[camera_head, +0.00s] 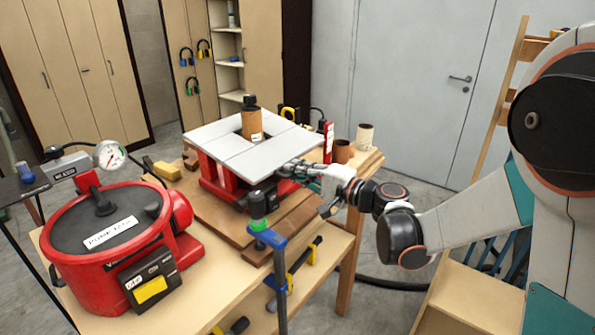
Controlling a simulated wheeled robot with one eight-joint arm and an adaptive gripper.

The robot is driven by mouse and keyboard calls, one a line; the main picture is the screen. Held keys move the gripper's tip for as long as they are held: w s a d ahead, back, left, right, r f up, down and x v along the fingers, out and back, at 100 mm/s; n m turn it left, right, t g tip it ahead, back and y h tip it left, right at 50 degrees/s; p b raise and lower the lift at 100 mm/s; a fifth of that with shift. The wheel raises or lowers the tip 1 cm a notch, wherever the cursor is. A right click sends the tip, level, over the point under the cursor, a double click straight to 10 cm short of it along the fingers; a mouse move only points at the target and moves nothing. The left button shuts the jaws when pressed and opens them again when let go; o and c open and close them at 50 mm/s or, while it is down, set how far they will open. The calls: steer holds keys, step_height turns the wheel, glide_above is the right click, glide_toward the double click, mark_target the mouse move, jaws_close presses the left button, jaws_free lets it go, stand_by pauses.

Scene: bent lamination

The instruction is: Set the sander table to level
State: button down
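The spindle sander stands on the workbench in the middle of the head view. Its light grey table (220,136) sits on a red base (213,178). A brown sanding drum with a black top (252,120) rises upright through the table's central opening. I cannot tell from this angle whether the table is level or slightly tilted. My gripper (287,174) is at the front right side of the sander, just below the table's edge, near a dark part of the base. Its fingertips are small and partly merged with the sander, so I cannot tell whether they touch or hold anything.
A red round vacuum pot (107,228) with a gauge (110,155) fills the bench's left. A blue-handled clamp (268,238) stands upright at the front edge. Sanding sleeves (364,137) stand behind on the right.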

steer(key=shift+d+r+p, duration=0.1)
steer(key=shift+r+p, duration=1.05)
steer(key=shift+r, duration=0.65)
steer(key=c, duration=1.8)
jaws_free()
steer(key=shift+s+d, duration=0.1)
steer(key=shift+s, duration=0.05)
steer(key=shift+o, duration=0.2)
steer(key=v, duration=1.2)
